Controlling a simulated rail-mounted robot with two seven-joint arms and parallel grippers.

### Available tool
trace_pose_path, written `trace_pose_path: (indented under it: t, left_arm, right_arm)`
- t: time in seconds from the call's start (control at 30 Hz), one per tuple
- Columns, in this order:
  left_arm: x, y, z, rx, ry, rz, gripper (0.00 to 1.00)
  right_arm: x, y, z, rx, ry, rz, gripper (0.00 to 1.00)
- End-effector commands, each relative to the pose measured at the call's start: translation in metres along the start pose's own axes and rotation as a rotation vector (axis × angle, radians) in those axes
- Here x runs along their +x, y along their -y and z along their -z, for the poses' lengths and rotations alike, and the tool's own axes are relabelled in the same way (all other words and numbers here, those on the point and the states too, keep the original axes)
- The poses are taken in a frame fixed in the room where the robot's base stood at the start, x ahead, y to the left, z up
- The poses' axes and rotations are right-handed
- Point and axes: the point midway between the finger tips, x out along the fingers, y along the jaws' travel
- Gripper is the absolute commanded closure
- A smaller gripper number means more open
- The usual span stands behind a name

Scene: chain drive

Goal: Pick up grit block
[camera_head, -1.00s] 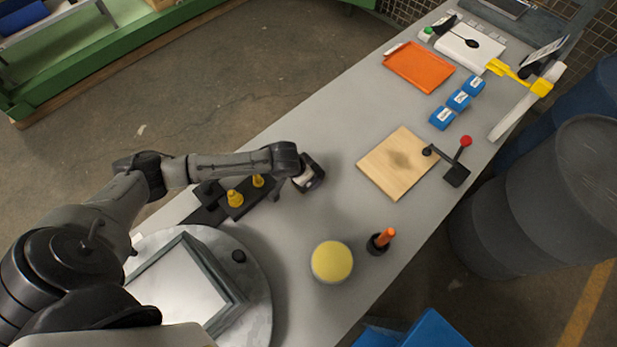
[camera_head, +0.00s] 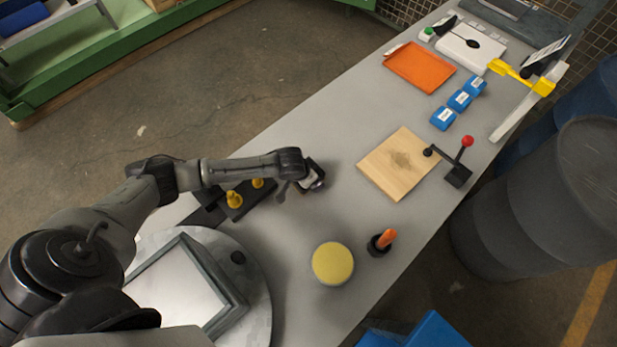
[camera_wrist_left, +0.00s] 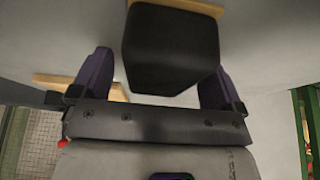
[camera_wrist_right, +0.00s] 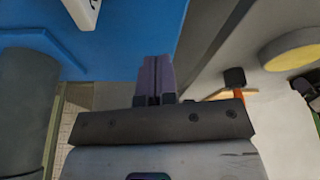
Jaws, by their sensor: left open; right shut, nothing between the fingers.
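My left gripper (camera_head: 313,180) is low over the grey bench, left of the wooden board. In the left wrist view the left gripper (camera_wrist_left: 155,85) is open, with a dark block (camera_wrist_left: 170,50) with a tan edge showing between its spread fingers. I take this to be the grit block, but I see no label on it; whether a finger touches it is unclear. The head view barely shows it, as the gripper hides it. My right gripper (camera_wrist_right: 157,78) is shut and empty in the right wrist view; I do not make it out in the head view.
Near the left gripper stand yellow pegs (camera_head: 234,200) on a dark base. A wooden board (camera_head: 398,178), a yellow-topped round (camera_head: 333,263), an orange-handled tool (camera_head: 384,241), three blue labelled blocks (camera_head: 460,100) and an orange tray (camera_head: 419,66) are on the bench (camera_head: 330,125).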

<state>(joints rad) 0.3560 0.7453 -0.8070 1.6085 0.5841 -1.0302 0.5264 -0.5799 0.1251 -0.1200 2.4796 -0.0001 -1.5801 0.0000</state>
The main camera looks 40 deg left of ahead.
Motion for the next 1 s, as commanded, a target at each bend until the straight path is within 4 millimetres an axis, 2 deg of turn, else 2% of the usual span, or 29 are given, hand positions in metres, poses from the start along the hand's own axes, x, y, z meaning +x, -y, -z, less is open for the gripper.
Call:
trace_pose_path:
  t: [0.77,1.0]
  left_arm:
    - [0.0046,0.0003,-0.0022,0.000,0.000,0.001,0.06]
    - [0.0045,0.0001,-0.0021,0.000,0.000,0.000,0.27]
  right_arm:
    - [-0.0054,0.0023,0.0024,0.008,-0.002,0.006,1.00]
    - [-0.0054,0.0022,0.0023,0.008,-0.002,0.006,1.00]
